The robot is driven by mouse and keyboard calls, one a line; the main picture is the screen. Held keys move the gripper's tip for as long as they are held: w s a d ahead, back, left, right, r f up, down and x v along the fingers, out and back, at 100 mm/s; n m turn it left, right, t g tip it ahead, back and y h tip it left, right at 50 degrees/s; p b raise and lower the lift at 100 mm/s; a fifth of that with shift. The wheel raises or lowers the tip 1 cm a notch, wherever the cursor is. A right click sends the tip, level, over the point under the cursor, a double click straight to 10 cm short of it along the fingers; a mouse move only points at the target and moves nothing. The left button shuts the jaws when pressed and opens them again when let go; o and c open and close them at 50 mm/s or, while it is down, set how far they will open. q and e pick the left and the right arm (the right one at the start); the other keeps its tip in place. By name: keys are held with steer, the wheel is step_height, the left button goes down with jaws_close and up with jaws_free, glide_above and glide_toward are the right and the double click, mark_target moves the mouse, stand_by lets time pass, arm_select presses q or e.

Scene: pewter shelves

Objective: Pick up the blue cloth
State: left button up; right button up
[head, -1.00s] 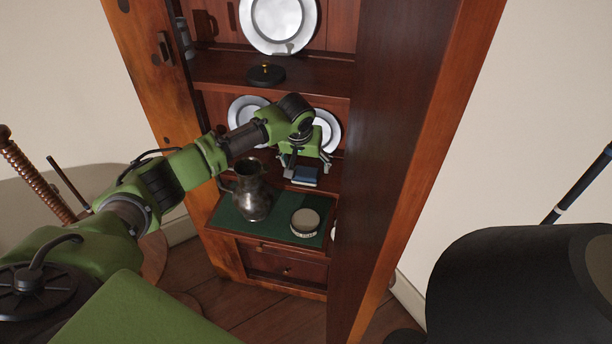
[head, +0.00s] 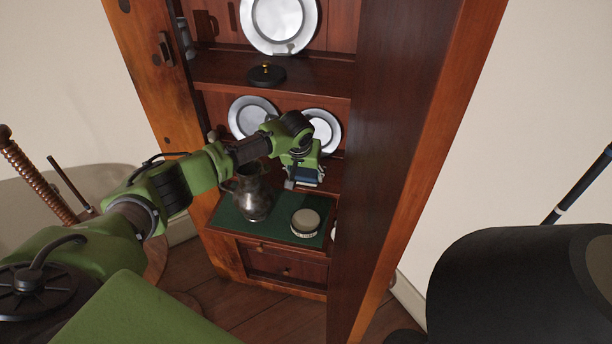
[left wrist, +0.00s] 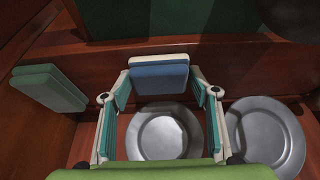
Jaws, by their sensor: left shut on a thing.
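The blue cloth (left wrist: 160,76) is a small folded block with a paler upper layer. In the left wrist view it sits between the two fingers of my left gripper (left wrist: 160,88), which is shut on it. In the head view the gripper (head: 305,178) is over the middle shelf of the cupboard, and the cloth (head: 306,173) shows small and dark blue, partly covered by the fingers. I cannot tell whether it is clear of the shelf. My right gripper is not in view.
A folded green cloth (left wrist: 50,88) lies left of the gripper. Pewter plates (head: 322,131) stand behind it. A pewter jug (head: 253,196) and a round tin (head: 305,222) stand on the green surface below. The cupboard's side panel (head: 385,150) rises close on the right.

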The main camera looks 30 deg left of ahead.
mark_target(306, 172)
arm_select(q)
steer(key=shift+r, duration=0.4)
steer(key=v, duration=0.2)
steer(key=shift+w+r, duration=0.1)
steer(key=shift+r, duration=0.25)
steer(key=s+d, duration=0.2)
steer(key=s, duration=0.6)
steer(key=s+d, duration=0.2)
steer(key=s, duration=0.7)
steer(key=shift+d, duration=0.3)
steer(key=shift+o, duration=0.5)
steer(key=shift+w+r, duration=0.1)
